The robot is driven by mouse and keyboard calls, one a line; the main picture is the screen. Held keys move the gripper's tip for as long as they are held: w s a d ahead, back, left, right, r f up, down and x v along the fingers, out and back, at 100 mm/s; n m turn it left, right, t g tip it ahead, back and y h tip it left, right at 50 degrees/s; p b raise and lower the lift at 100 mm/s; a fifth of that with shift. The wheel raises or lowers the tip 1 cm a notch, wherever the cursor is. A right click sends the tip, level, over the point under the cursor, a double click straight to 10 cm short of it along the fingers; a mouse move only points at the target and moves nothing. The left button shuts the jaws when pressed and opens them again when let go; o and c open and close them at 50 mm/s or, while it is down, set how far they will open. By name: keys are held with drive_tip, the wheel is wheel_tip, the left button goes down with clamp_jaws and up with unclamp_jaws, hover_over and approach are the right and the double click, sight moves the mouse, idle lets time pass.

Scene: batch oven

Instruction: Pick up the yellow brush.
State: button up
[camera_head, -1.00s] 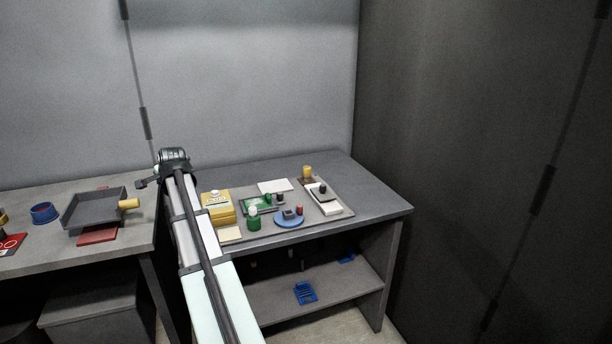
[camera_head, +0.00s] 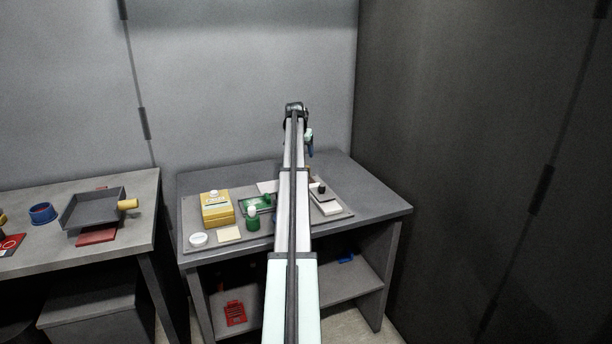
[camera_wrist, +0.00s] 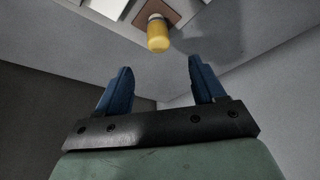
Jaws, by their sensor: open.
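In the wrist view a short yellow cylinder with a pale band, which looks like the yellow brush (camera_wrist: 158,36), stands on a brown square (camera_wrist: 178,12) near the top. My gripper (camera_wrist: 160,66) is open and empty, its two blue fingers apart. The yellow piece shows beyond the fingertips, near the middle of the gap between them and not touching them. In the head view my gripper (camera_head: 309,153) hangs above the back right of the right-hand table (camera_head: 368,195). My arm hides the yellow piece there.
A grey mat (camera_head: 192,215) on this table carries a yellow box (camera_head: 216,210), a green jar (camera_head: 252,222), a round white lid (camera_head: 198,240) and a black-knobbed block. The left table holds a dark pan (camera_head: 95,207) with a yellow handle and a blue bowl (camera_head: 44,213). Walls stand behind and right.

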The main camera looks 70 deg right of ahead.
drive_tip(key=x, duration=0.8)
drive_tip(key=shift+s+d+f, duration=0.1)
drive_tip(key=shift+f, duration=0.05)
drive_tip(key=shift+a+x, duration=0.15)
drive_tip(key=shift+x, duration=1.25)
drive_tip(key=shift+a+x, duration=0.1)
drive_tip(key=shift+x, duration=1.3)
drive_tip(key=c, duration=1.1)
